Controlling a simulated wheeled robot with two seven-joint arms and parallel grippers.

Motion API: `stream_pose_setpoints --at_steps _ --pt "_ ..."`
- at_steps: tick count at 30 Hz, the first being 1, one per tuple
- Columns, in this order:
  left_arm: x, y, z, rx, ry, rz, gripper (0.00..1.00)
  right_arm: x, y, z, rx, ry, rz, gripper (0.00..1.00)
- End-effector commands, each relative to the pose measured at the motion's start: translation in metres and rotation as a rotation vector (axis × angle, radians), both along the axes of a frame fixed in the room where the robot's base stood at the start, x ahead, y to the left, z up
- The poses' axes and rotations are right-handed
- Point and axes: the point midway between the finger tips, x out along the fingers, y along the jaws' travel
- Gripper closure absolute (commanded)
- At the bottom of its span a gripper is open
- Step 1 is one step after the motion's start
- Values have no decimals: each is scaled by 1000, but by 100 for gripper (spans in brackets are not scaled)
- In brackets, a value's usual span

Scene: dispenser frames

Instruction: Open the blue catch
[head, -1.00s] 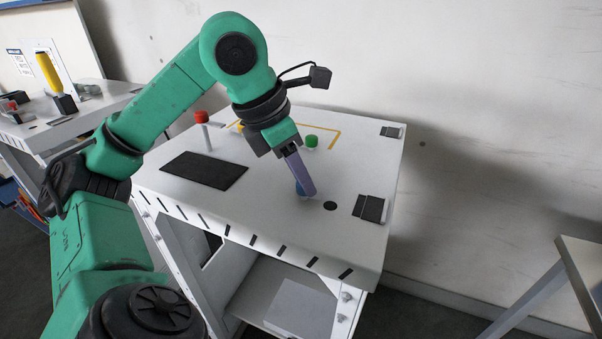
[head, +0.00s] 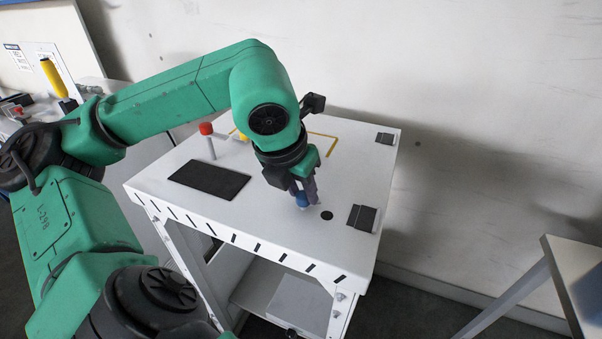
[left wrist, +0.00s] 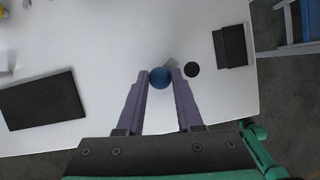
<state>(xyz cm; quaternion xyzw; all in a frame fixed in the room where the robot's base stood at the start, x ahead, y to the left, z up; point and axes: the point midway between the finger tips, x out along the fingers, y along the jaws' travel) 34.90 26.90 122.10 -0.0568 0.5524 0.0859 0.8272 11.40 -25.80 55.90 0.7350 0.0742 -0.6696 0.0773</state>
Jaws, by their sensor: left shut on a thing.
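The blue catch shows as a round blue knob (head: 302,201) on the white table top (head: 250,215), near its front right. In the left wrist view the blue knob (left wrist: 159,79) sits between the tips of the purple fingers, with a small grey piece (left wrist: 171,63) beside it. My left gripper (head: 308,196) points down at the knob and is shut on it. It also shows in the left wrist view (left wrist: 160,77). The knob's lower part is hard to see. My right gripper is not in view.
A black round spot (head: 326,215) lies just right of the knob. A dark plate (head: 362,217) is further right, and a black mat (head: 209,180) lies to the left. A red-topped post (head: 207,130) stands behind the mat. A wall is behind the table.

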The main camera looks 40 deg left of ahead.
Motion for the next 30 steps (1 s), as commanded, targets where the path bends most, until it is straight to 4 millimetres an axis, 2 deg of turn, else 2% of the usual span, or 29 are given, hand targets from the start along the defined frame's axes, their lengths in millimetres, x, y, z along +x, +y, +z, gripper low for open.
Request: stream_pose_setpoints --at_steps 1,3,8,11,21,30 --pt "-1 0 6 3 9 40 100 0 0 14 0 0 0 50" --pt "-1 0 5 6 9 107 100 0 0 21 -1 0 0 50" --pt "0 -1 0 8 4 259 100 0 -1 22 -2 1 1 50" --pt "1 -2 -4 7 0 354 100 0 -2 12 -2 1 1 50" --pt "3 -3 -8 2 -5 666 100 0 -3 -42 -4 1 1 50" --pt "3 -4 -4 -1 -2 852 100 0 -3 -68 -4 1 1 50"
